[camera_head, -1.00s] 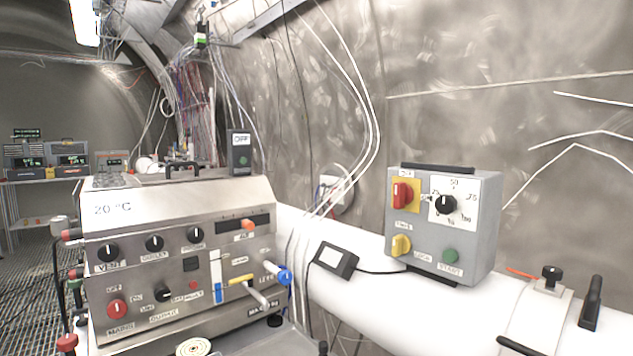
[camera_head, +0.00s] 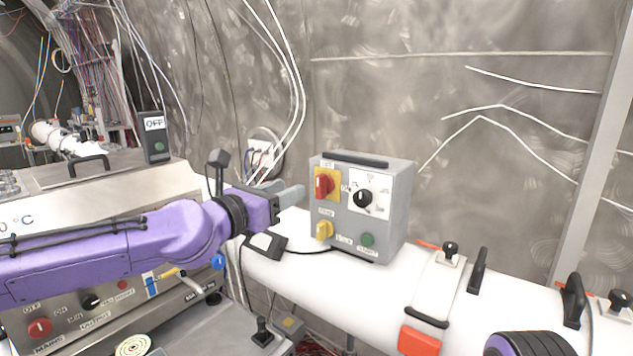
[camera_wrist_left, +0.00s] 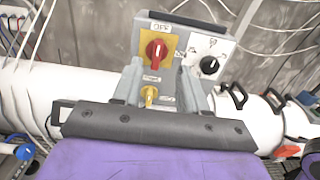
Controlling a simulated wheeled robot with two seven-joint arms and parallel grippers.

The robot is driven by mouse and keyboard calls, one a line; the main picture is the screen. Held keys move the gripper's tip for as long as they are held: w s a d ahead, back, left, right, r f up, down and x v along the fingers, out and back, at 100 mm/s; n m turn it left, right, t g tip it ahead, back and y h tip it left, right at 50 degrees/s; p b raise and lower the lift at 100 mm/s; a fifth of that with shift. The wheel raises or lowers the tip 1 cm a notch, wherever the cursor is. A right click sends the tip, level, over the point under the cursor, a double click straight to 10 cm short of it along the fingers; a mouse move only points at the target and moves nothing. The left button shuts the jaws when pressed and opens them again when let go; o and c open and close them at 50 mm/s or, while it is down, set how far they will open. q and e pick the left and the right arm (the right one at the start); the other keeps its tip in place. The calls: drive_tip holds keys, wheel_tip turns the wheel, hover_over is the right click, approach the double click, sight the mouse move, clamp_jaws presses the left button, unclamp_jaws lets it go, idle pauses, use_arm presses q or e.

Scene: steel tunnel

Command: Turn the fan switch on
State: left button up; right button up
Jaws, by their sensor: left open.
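The grey control box (camera_head: 395,215) stands on the white pipe. It carries a red rotary switch (camera_head: 323,184) on a yellow plate, a black dial (camera_head: 363,198), a yellow knob (camera_head: 324,230) and a green button (camera_head: 367,240). The red switch also shows in the left wrist view (camera_wrist_left: 156,51), its grip near vertical under an OFF label. I cannot read which control is the fan switch. My left gripper (camera_head: 291,193) is open and empty, just left of the box. In the left wrist view its fingers stand either side of the yellow knob (camera_wrist_left: 149,95), apparently short of the box. My right gripper is out of view.
A steel console (camera_head: 120,185) with knobs lies under my left arm. A small black-framed device (camera_head: 265,245) with a cable sits on the pipe (camera_head: 320,285) near my gripper. Clamps with black handles (camera_head: 478,270) stand to the right. The wall behind the box leaves free room above it.

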sight(318, 179)
use_arm(q)
drive_tip(key=p+x, duration=0.3)
drive_tip(key=x, duration=0.7)
drive_tip(key=shift+f, duration=0.15)
drive_tip(key=shift+w+d+p, duration=0.1)
drive_tip(key=shift+w+p, duration=0.1)
drive_tip(key=shift+p, duration=0.1)
drive_tip(key=shift+f, duration=0.1)
clamp_jaws()
drive_tip(key=shift+d, duration=0.1)
